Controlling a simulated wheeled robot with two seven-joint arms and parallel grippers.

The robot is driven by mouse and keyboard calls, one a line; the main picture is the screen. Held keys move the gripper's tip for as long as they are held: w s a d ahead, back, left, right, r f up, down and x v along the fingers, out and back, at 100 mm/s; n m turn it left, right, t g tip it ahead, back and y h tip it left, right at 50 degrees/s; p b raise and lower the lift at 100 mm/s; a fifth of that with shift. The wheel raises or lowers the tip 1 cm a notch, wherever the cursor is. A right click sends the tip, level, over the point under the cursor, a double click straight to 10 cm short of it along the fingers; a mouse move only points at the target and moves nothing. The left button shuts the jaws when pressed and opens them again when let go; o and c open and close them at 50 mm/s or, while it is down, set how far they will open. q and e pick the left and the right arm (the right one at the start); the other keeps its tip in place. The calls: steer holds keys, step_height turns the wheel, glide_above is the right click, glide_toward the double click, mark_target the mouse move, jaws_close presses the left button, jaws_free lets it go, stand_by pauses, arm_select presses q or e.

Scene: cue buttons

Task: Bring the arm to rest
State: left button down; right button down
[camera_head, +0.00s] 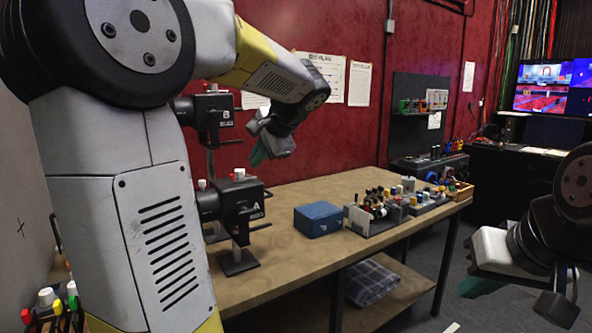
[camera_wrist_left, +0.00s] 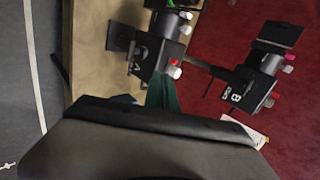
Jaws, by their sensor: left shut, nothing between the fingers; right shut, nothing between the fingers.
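My left arm (camera_head: 160,170) comes in from the left and bends over the table. Its left gripper (camera_head: 257,158) hangs in the air above the table's back edge, with dark green fingers shut and empty. The fingers also show in the left wrist view (camera_wrist_left: 163,92). Black box A (camera_head: 240,207) stands on a post on the table, below the gripper. Black box B (camera_head: 212,112) sits higher, left of the gripper. In the left wrist view, A (camera_wrist_left: 148,55) and B (camera_wrist_left: 248,85) lie beyond the fingertips. My right gripper (camera_head: 480,288) is low at the right, shut and empty.
A blue box (camera_head: 318,219) and a rack of small coloured items (camera_head: 380,213) stand on the wooden table (camera_head: 285,262). A red wall (camera_head: 345,140) with papers is behind. A dark desk (camera_head: 500,175) with monitors is at the back right. Bare tabletop lies in front.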

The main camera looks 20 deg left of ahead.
arm_select(q)
steer(key=s+d+f+n+h, duration=0.3)
steer(key=s+d+f+h, duration=0.2)
steer(key=s, duration=0.5)
steer(key=s+d+f+n+h, duration=0.3)
steer(key=s+d+f+h, duration=0.2)
steer(key=s+d, duration=0.5)
steer(key=shift+s+d+f+t, duration=0.3)
steer(key=shift+s+f+t, duration=0.1)
steer(key=shift+s+f, duration=0.4)
steer(key=shift+w, duration=0.1)
